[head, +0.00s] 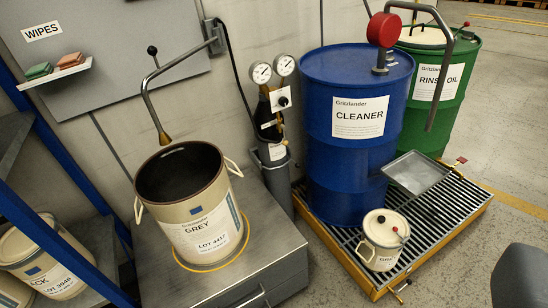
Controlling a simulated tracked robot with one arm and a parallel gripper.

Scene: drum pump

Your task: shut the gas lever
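A dark gas cylinder (274,165) with two round gauges (272,70) stands against the wall between the grey work table and the blue drum. Below the gauges is a white plate with a black knob or lever (283,101); its exact position is too small to tell. Small brass-coloured fittings (279,118) sit on the cylinder's valve below it. No other gas lever can be made out clearly.
An open GREY pail (190,205) stands under a curved spout (152,95) with a black-knobbed stick. The blue CLEANER drum (340,165), green RINSE OIL drum (425,115) and a small lidded pail (381,240) stand on a yellow-edged grate. Open floor (500,120) lies right.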

